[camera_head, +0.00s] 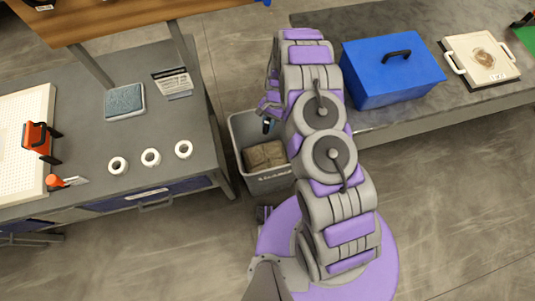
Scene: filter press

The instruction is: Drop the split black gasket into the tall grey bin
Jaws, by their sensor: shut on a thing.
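The tall grey bin (238,131) stands on the floor between the two benches, and a brown crumpled thing (266,155) lies inside it. My gripper (268,113) is over the far part of the bin's opening, pointing down. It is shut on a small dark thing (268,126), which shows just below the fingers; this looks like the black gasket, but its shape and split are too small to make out. My arm covers the bin's right side.
The left grey bench (130,165) holds white rolls (151,157), a blue-grey pad (125,101) and an orange-handled tool (40,138). A blue box (385,80) and a white tray (470,70) stand on the right bench. The floor in front is clear.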

